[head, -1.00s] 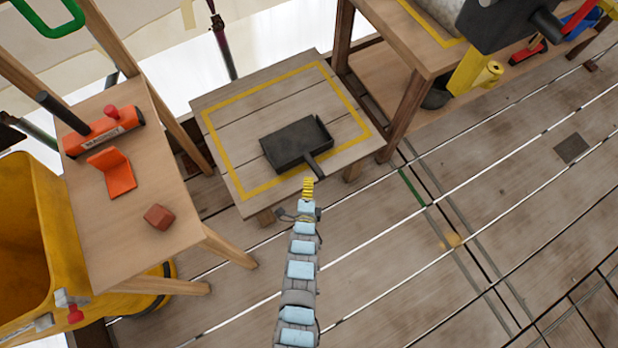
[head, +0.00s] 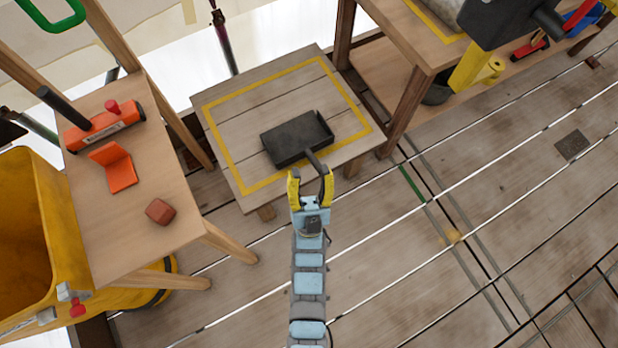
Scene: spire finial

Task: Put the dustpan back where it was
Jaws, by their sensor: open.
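The dark grey dustpan (head: 296,139) lies on the low wooden table (head: 232,115), inside the yellow outlined square. Its short handle points toward the lower right, at the near edge of the table. My gripper (head: 309,176) is open, with its yellow and black fingers pointing at the table. The fingertips are just short of the pan, and the handle's end shows between or just beyond them. I cannot tell whether they touch the handle. Nothing is held between the fingers.
A wooden side table (head: 153,180) at left holds an orange level-like tool (head: 104,127), an orange bracket (head: 117,166) and a reddish block (head: 160,211). A yellow bin (head: 25,230) stands at far left. A workbench (head: 425,50) is at upper right. The plank floor at right is largely clear.

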